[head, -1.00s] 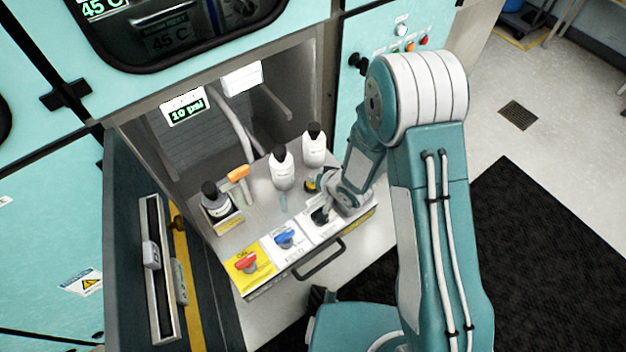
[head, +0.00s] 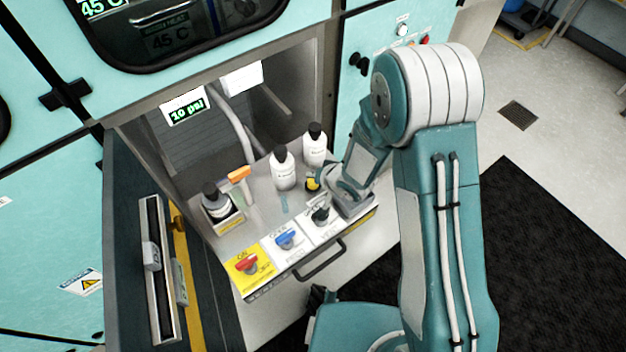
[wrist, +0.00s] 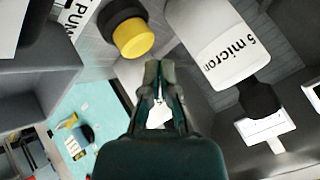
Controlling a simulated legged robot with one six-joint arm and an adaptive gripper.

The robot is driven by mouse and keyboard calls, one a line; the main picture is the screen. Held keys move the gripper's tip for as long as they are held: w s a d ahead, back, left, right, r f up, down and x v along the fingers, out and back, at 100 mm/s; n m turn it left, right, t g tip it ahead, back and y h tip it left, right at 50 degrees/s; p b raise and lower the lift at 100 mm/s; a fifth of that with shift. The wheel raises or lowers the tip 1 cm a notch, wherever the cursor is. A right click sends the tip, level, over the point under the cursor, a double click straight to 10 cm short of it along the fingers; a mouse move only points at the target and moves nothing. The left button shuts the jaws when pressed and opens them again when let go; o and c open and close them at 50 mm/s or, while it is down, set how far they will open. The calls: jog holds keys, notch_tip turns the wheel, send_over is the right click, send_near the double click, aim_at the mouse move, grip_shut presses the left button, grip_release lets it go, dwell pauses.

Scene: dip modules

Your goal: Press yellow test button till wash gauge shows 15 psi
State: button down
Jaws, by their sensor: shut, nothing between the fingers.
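The yellow test button (wrist: 133,37) in its black collar fills the top middle of the wrist view. In the head view the yellow button (head: 313,184) shows as a small spot beside my wrist. My gripper (wrist: 154,66) is shut and empty, its fingertips pointing up the picture just below and right of the button. I cannot tell whether they touch it. The wash gauge (head: 186,107) reads 10 psi in green digits.
White bottles with black caps (head: 283,168) stand behind the button; one labelled "5 micron" (wrist: 220,45) is close on the right in the wrist view. An orange-handled part (head: 238,174) stands left.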

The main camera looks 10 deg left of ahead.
jog(key=shift+r, duration=2.4)
jog(key=d+r+m+t+h, duration=0.25)
jog(key=d+r+h, duration=0.35)
jog(key=d+r, duration=1.25)
jog(key=s+d+r+g, duration=0.1)
jog(key=s+d+r, duration=0.3)
jog(key=s, duration=0.5)
jog(key=s+d+r+g+h, duration=0.1)
jog(key=s+d+r, duration=0.3)
jog(key=s, duration=0.6)
notch_tip(320, 180, up, 2)
jog(key=shift+s+d+h, duration=0.25)
jog(key=shift+d+h, duration=0.05)
jog(key=shift+d, duration=0.05)
jog(key=shift+a+n, duration=0.15)
jog(key=shift+n, duration=0.2)
